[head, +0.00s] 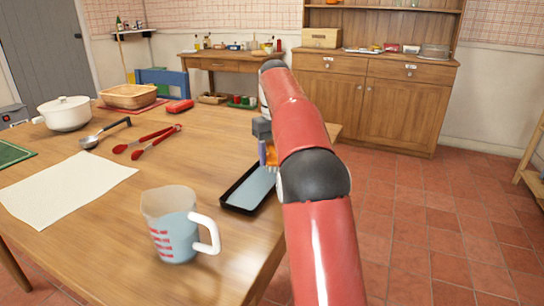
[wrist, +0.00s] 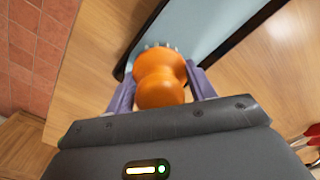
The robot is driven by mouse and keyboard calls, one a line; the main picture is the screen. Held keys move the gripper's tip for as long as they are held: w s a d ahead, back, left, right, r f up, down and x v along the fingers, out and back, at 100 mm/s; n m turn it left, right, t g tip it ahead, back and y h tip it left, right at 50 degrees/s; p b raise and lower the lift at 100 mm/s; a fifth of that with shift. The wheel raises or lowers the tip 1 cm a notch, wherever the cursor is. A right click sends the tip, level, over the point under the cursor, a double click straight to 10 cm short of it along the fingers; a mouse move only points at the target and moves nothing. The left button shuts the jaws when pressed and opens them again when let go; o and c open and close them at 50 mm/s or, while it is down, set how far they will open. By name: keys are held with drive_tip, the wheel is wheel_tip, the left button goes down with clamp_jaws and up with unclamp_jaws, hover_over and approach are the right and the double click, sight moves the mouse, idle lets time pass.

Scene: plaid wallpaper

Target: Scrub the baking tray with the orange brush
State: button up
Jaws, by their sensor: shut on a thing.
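The baking tray (head: 248,190) is a dark-rimmed rectangle with a pale blue-grey inside. It lies on the table near its right edge, partly hidden behind my arm. It also shows in the wrist view (wrist: 215,28). The orange brush (wrist: 160,78) is between the two fingers of my gripper (wrist: 160,84), which is shut on it. Its bristle end points at the tray; I cannot tell whether it touches. In the head view a bit of the orange brush (head: 271,157) shows at the tray's far end, beside my arm.
A measuring cup (head: 172,225) stands in front of the tray. Red tongs (head: 155,140), a ladle (head: 92,140), a white pot (head: 66,114), a basket (head: 132,96), a red object (head: 180,106) and white paper (head: 65,188) lie farther left. The table (head: 150,275) ends just right of the tray.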

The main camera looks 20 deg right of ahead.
drive_tip(key=shift+s+a+f+b, duration=0.1)
drive_tip(key=shift+s+a+b, duration=0.7)
drive_tip(key=shift+a, duration=0.25)
drive_tip(key=shift+s+a+f+b, duration=0.1)
drive_tip(key=shift+s+a+b, duration=0.7)
drive_tip(key=shift+a, duration=0.2)
drive_tip(key=shift+s+a+r+b, duration=0.15)
drive_tip(key=shift+s+a+b, duration=0.55)
drive_tip(key=shift+s+a, duration=0.55)
drive_tip(key=shift+s+a+r+b, duration=0.1)
drive_tip(key=shift+s+a+b, duration=0.6)
drive_tip(key=shift+s+a, duration=0.55)
drive_tip(key=shift+s+a+f+b, duration=0.1)
drive_tip(key=shift+s+a+b, duration=0.6)
drive_tip(key=shift+s+a, duration=0.75)
drive_tip(key=shift+s+d, duration=0.1)
drive_tip(key=shift+d, duration=0.05)
wheel_tip(320, 180, up, 6)
drive_tip(key=p, duration=0.6)
drive_tip(key=shift+f, duration=0.25)
wheel_tip(320, 180, up, 2)
drive_tip(key=shift+r+p, duration=0.15)
drive_tip(key=shift+p, duration=0.55)
